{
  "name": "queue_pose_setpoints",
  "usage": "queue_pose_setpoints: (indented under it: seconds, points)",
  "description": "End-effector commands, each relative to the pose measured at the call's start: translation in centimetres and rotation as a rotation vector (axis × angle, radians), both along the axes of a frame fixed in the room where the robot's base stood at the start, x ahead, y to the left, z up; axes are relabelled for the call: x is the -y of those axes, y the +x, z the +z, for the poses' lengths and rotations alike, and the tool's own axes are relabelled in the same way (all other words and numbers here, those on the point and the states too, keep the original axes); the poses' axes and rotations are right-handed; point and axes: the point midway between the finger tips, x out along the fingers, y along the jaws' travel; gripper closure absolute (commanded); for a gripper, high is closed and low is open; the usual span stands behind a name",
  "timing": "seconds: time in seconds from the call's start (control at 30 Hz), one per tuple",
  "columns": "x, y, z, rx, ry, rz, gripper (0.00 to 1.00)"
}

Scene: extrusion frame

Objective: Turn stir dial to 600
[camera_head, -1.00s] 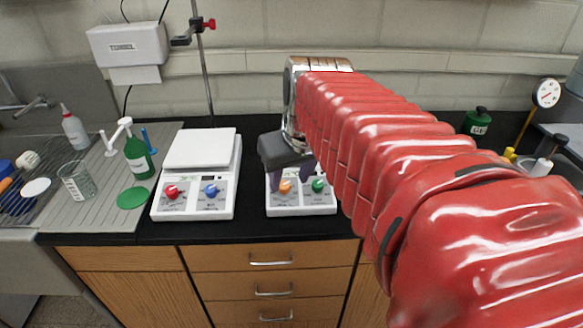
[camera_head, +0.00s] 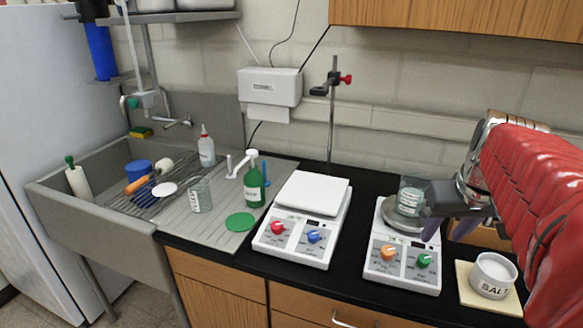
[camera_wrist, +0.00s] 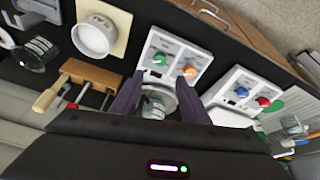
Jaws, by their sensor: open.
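Two white stirrer units with dials stand side by side on the black counter. The right unit (camera_head: 403,272) has an orange dial (camera_head: 388,252) and a green dial (camera_head: 424,260); both also show in the wrist view, orange (camera_wrist: 189,72) and green (camera_wrist: 159,60). The left unit (camera_head: 300,245) has a red dial (camera_head: 278,228) and a blue dial (camera_head: 314,236). The dial lettering is too small to read. My gripper (camera_wrist: 158,98) is open, above the right unit, its purple fingers apart from the dials.
A glass beaker (camera_head: 410,197) stands on the right unit's plate. A white dish (camera_head: 491,275) on a pale pad stands to its right. A stand with a red-knobbed clamp (camera_head: 333,88) rises behind. A green bottle (camera_head: 254,186) and the sink lie left.

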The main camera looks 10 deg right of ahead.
Motion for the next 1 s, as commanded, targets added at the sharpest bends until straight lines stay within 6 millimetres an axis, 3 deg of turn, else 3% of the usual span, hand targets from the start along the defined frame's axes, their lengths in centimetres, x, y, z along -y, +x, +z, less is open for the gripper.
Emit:
queue_pose_setpoints:
  seconds: [0.7,1.0]
  points:
    - [1.8,3.6,-9.9,-0.003,0.003,0.001,0.59]
    - [2.2,4.4,-11.8,-0.001,0.001,0.001,0.59]
